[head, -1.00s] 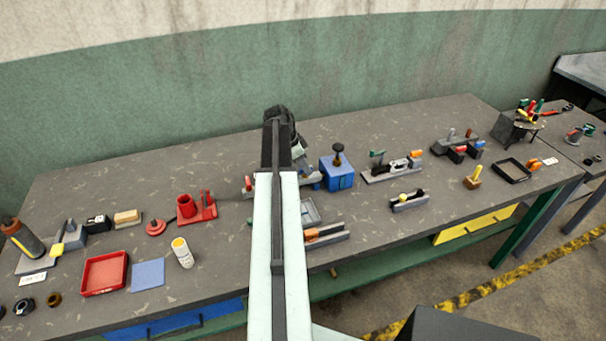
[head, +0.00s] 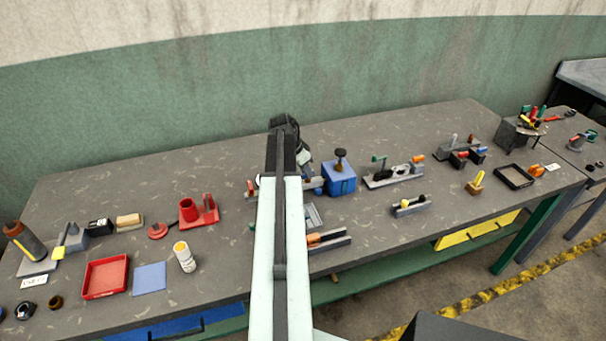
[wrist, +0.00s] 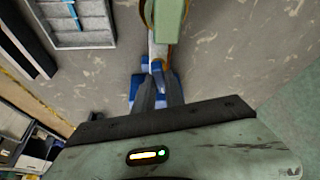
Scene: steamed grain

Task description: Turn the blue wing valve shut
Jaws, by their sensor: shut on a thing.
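The blue wing valve (wrist: 135,86) shows in the wrist view just above my gripper body, with blue parts on both sides of the fingers. My gripper (wrist: 158,77) has its two dark fingers closed on the valve's blue wing, and the fingers and gripper body hide part of it. A grey pipe-like piece and a pale green block (wrist: 169,20) with a brass-coloured rim lie in line beyond the fingertips. In the head view my arm hides the gripper and most of the valve; a small blue-grey end (head: 315,185) shows right of the arm. The wing's exact angle is hard to tell.
A blue box with a black knob (head: 339,181) stands close to the right of the valve. A grey tray (wrist: 80,40) lies near it in the wrist view. A red fixture (head: 199,211) stands left of my arm. The bench behind is clear.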

